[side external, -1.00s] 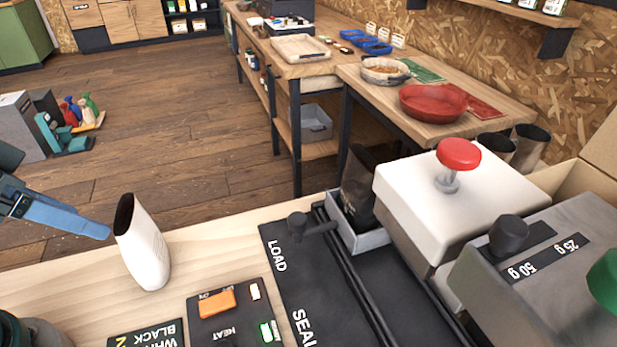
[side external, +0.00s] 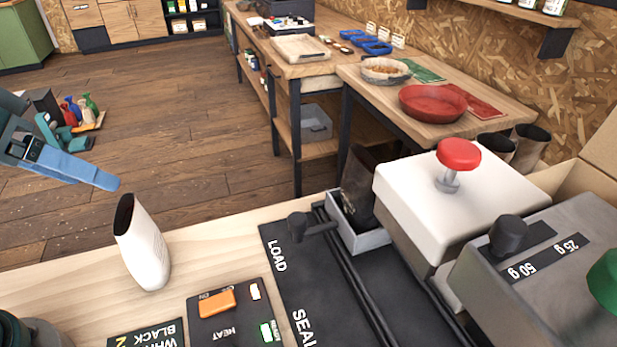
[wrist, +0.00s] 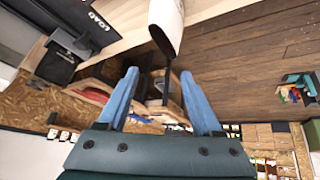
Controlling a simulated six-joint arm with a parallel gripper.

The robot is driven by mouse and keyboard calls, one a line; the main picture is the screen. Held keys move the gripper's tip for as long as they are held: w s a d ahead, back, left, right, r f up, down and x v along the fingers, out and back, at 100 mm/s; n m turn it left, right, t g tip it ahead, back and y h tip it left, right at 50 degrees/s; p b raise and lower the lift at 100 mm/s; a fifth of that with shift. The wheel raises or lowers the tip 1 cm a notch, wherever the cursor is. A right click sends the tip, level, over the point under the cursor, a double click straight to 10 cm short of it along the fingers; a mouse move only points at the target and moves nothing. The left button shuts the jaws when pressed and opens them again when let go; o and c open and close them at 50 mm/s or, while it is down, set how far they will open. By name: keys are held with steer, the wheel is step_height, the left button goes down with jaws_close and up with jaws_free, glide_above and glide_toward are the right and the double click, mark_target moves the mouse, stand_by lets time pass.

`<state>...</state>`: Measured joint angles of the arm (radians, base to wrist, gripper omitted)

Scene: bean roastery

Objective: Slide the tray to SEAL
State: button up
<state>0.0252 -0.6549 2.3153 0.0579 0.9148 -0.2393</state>
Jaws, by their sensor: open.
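The grey tray (side external: 368,240) sits on the black rail plate by the LOAD mark in the side view, with a dark open bag (side external: 356,190) standing in it. A black knob handle (side external: 300,222) sticks out from the tray towards the left. The SEAL mark (side external: 303,328) is nearer the camera on the same plate. My gripper (side external: 112,184) is at the left in the side view, above and left of a white open-topped pouch and well away from the tray. Its blue fingers (wrist: 160,100) are apart and empty in the wrist view.
The white pouch (side external: 146,245) stands between my gripper and the tray; it also shows in the wrist view (wrist: 168,18). A heat switch panel (side external: 232,315) lies left of the plate. A white machine with a red knob (side external: 458,155) stands right of the tray.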

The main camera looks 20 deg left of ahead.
steer(key=w+d+r, duration=0.3)
steer(key=w, duration=0.4)
steer(key=m+g, duration=0.2)
glide_above(296, 218)
steer(key=s, duration=0.2)
step_height(296, 218, down, 11)
steer(key=shift+s+f, duration=0.1)
steer(key=shift+f, duration=0.35)
steer(key=shift+x, duration=2.25)
steer(key=shift+d, duration=0.15)
jaws_close()
